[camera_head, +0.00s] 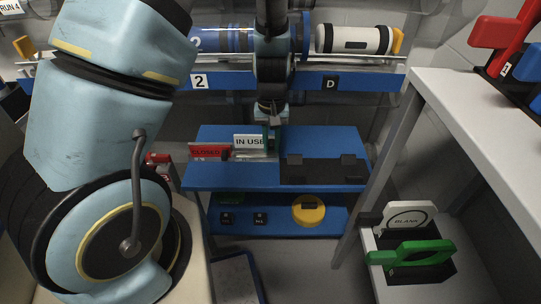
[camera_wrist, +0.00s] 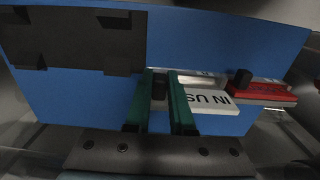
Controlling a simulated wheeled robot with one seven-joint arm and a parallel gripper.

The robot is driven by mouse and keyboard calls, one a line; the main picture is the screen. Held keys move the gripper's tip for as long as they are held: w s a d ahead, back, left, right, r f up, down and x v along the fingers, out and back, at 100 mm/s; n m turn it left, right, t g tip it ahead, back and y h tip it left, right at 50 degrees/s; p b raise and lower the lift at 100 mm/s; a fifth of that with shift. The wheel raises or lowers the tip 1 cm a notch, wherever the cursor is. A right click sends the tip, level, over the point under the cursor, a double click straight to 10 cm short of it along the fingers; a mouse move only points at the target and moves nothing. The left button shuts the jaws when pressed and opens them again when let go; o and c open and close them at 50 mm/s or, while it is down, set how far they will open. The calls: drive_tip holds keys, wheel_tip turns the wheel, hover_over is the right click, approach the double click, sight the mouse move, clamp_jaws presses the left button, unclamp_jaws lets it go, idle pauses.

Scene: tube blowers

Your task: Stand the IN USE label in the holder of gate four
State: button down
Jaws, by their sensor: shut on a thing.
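The IN USE label (camera_head: 248,142) is a white plate with black lettering, above the blue shelf near a red label (camera_head: 209,152). My gripper (camera_head: 271,136) is at its right end. In the wrist view, the green fingers (camera_wrist: 160,98) close around a dark piece at the label's end, and the white plate (camera_wrist: 205,98) reaches out to the right, its lettering upside down. I cannot tell whether the label still touches the shelf. A holder for gate four cannot be made out; a RUN 4 sign (camera_head: 10,6) shows at the top left.
The blue shelf (camera_head: 225,182) has a black fixture (camera_head: 322,170) on its right side. Behind run the blue rail marked 2 and D (camera_head: 300,81) and a tube line. A white table (camera_head: 480,115) bounds the right; a BLANK plate (camera_head: 407,217) and green handled plate (camera_head: 412,254) sit below.

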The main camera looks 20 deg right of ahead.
drive_tip(key=shift+f, duration=1.9)
drive_tip(key=shift+f, duration=0.15)
drive_tip(key=c, duration=0.8)
unclamp_jaws()
drive_tip(key=shift+f+b, duration=0.1)
drive_tip(key=shift+b, duration=0.3)
drive_tip(key=r+p, duration=0.1)
drive_tip(key=r, duration=0.6)
drive_tip(key=r+p, duration=0.1)
drive_tip(key=r, duration=0.3)
drive_tip(key=shift+w+d+p, duration=0.15)
drive_tip(key=shift+w+p, duration=0.1)
drive_tip(key=shift+p, duration=0.05)
drive_tip(key=a+r, duration=0.3)
drive_tip(key=a, duration=0.5)
drive_tip(key=s+a+r+n+t, duration=0.1)
drive_tip(key=a+r, duration=0.3)
drive_tip(key=a, duration=0.4)
drive_tip(key=a+r+n, duration=0.1)
drive_tip(key=a+r, duration=0.3)
drive_tip(key=a, duration=0.4)
drive_tip(key=shift+s+r+t, duration=0.1)
drive_tip(key=shift+s+t, duration=0.05)
drive_tip(key=shift+t, duration=0.15)
